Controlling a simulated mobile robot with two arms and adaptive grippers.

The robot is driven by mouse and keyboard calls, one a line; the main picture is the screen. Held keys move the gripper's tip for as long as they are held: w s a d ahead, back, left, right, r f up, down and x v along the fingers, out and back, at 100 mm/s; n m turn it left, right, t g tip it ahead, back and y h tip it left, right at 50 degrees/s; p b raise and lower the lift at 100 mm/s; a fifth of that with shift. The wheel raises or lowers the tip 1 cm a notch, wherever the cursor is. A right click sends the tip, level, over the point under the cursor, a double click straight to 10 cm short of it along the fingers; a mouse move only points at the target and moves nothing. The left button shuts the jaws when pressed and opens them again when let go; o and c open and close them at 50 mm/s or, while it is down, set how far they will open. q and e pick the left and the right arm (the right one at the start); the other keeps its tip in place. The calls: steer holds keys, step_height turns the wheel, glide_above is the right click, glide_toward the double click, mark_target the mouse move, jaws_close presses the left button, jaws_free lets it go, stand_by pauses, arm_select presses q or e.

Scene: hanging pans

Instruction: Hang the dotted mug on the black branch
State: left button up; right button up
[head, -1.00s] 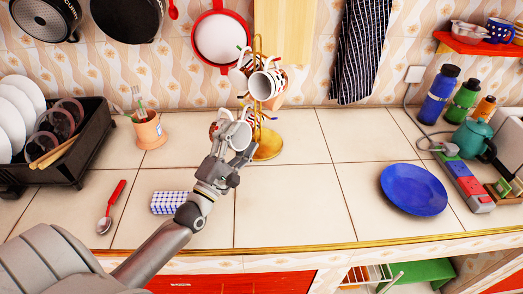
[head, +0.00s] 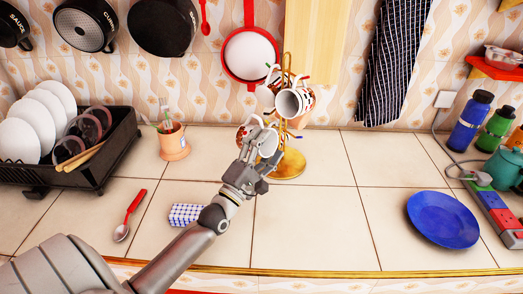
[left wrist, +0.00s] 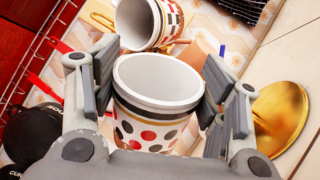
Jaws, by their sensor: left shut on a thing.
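My left gripper (head: 262,148) is shut on a white mug with red, black and grey dots (left wrist: 155,132), just left of the gold mug stand (head: 285,165). In the left wrist view the fingers (left wrist: 158,85) grip this mug from both sides, and its open mouth faces the camera. In the head view the held mug (head: 250,122) is partly hidden by the fingers. The stand has coloured branch tips; I cannot make out the black one. My right gripper is not in view.
A dish rack (head: 115,160) with plates stands at the left, beside a utensil cup (head: 174,147). A red spoon (head: 133,208) and a checked block (head: 186,214) lie in front. A blue plate (head: 443,218) lies at the right. The counter between stand and plate is clear.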

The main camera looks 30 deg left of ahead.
mark_target(277, 138)
arm_select(q)
steer(key=shift+w, duration=0.55)
steer(key=shift+w+d+b, duration=0.15)
steer(key=shift+w+b, duration=0.25)
steer(key=shift+w, duration=0.35)
steer(key=shift+w+f, duration=0.1)
steer(key=shift+w, duration=0.65)
steer(key=shift+w+d+f+b, duration=0.1)
steer(key=shift+w+f+b, duration=0.25)
steer(key=shift+w+b, duration=0.25)
steer(key=shift+w+d+f+b, duration=0.1)
steer(key=shift+w+f+b, duration=0.2)
steer(key=shift+w+b, duration=0.2)
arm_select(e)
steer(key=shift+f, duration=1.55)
arm_select(q)
steer(key=shift+w, duration=0.1)
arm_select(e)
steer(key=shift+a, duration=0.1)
arm_select(q)
steer(key=o, duration=1.3)
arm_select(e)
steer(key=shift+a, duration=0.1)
arm_select(q)
steer(key=shift+f, duration=0.1)
